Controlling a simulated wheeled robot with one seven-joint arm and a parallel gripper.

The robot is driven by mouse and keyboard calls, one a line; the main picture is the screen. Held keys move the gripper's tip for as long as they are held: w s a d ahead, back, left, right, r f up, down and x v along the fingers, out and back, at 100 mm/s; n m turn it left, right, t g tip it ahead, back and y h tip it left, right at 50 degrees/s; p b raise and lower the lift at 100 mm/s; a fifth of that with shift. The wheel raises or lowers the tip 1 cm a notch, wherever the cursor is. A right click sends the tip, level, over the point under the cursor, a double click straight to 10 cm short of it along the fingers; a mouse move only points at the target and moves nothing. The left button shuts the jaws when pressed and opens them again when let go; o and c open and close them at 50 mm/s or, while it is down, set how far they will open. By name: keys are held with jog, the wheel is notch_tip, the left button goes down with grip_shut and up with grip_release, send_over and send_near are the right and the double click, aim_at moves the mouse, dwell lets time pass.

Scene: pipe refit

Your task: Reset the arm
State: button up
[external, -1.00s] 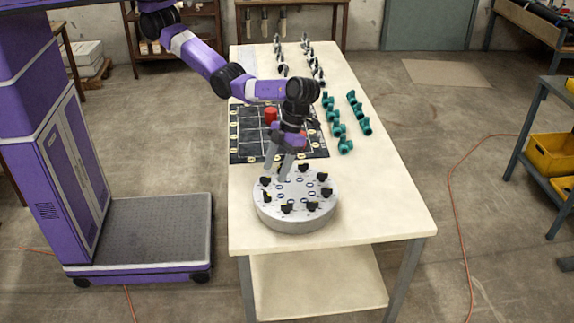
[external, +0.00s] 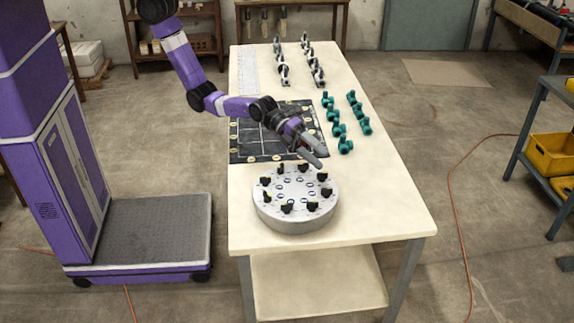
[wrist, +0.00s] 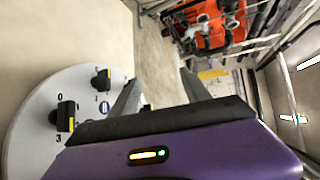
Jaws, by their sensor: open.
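My purple arm reaches over the left side of the white table (external: 385,205). My gripper (external: 320,157) is open and empty, above the table between the dark board and the round grey fixture. Its two fingers also show apart in the wrist view (wrist: 160,90), with nothing between them. The round grey fixture (external: 295,218) has a ring of black knobs with yellow marks on its top. It also shows at the left of the wrist view (wrist: 30,135). The dark gridded board (external: 240,150) lies behind it, partly hidden by my arm.
Several teal pipe fittings (external: 345,146) stand right of the board. Several grey-black fittings (external: 319,77) stand in rows at the table's far end. The table's right front is bare. A shelf with yellow bins (external: 553,152) stands at the right, and an orange cable (external: 450,190) lies on the floor.

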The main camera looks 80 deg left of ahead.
jog(key=s+a+n+t, duration=0.3)
jog(key=a, duration=0.6)
jog(key=s+a+n+t, duration=0.2)
jog(key=s+a+n, duration=0.15)
jog(key=a, duration=0.45)
jog(key=s+a+f+n+y+b, duration=0.1)
jog(key=s+a+f+n+y, duration=0.1)
jog(key=s+a+n, duration=0.3)
jog(key=s+a+f+n+y+b, duration=0.2)
jog(key=s+a+n, duration=0.4)
jog(key=a, duration=0.7)
jog(key=s+a+f+n+t+y+b, duration=0.1)
jog(key=s+a+f+n+y, duration=0.3)
jog(key=s+a, duration=0.5)
jog(key=shift+s+a+n+y+b, duration=0.15)
jog(key=shift+n+y+b, duration=0.3)
jog(key=shift+n, duration=0.6)
jog(key=s+a+r+n+y+b, duration=0.1)
jog(key=s+a+r+n+y, duration=0.1)
jog(key=s+a+n, duration=0.3)
jog(key=s+a, duration=0.1)
jog(key=s, duration=0.2)
jog(key=shift+a+r+n+g, duration=0.15)
jog(key=shift+a+n+g, duration=0.15)
jog(key=shift+n+g, duration=0.1)
jog(key=shift+s, duration=0.1)
